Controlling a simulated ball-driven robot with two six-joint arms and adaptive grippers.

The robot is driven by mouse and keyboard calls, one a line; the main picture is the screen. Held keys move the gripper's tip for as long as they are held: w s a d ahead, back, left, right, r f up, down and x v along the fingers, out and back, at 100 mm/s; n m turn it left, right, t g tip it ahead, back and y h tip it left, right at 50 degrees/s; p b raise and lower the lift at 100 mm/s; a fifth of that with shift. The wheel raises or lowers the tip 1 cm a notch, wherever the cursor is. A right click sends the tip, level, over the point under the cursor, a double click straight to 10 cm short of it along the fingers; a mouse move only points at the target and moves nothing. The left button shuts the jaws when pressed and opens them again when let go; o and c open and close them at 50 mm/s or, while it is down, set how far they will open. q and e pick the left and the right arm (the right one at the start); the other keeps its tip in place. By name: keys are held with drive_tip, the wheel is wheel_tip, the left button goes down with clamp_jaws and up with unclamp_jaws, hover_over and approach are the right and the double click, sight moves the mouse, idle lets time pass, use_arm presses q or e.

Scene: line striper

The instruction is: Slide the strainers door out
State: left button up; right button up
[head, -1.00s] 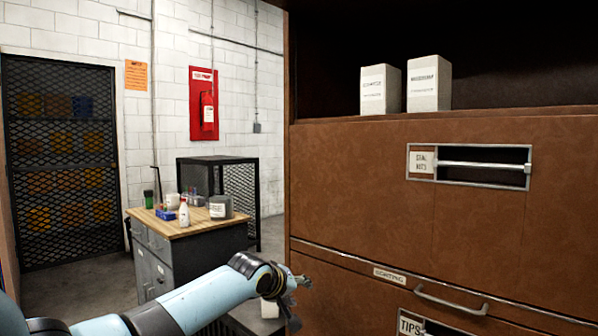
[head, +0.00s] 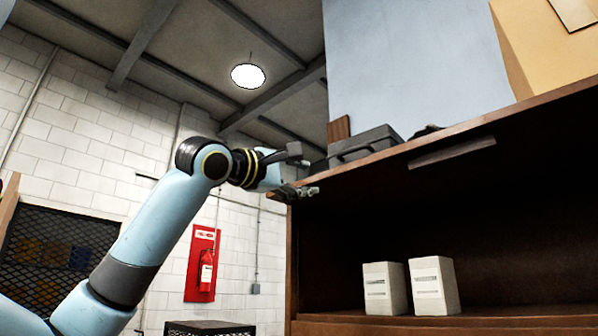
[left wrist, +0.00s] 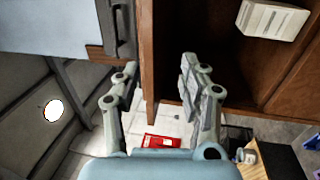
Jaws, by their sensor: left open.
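The brown cabinet's open upper compartment (head: 540,225) is at the right of the head view. Along its top edge runs a brown panel edge with a recessed handle strip (head: 452,152); this may be the strainers door, but I can read no label. My left gripper (head: 303,170) is open and empty near the left end of that edge. In the left wrist view the open fingers (left wrist: 158,80) point towards the brown board's edge (left wrist: 146,50), which appears between them. I cannot tell whether they touch it. My right gripper is not in view.
Two white boxes (head: 384,288) (head: 434,285) stand in the compartment. A dark case (head: 364,144) lies on top of the cabinet. A red extinguisher panel (head: 202,262) hangs on the white wall behind. There is free air left of the cabinet.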

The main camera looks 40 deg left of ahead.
sight(328, 176)
use_arm(q)
drive_tip(key=w+r+p, duration=0.1)
drive_tip(key=w+p, duration=0.1)
drive_tip(key=w+r+p, duration=0.1)
drive_tip(key=w+p, duration=0.1)
drive_tip(key=p, duration=0.1)
drive_tip(key=w+r+p, duration=0.1)
drive_tip(key=w+p, duration=0.2)
drive_tip(key=shift+w+d, duration=0.1)
drive_tip(key=shift+d, duration=0.3)
drive_tip(key=shift+w+p, duration=0.45)
drive_tip(key=shift+w, duration=0.4)
clamp_jaws()
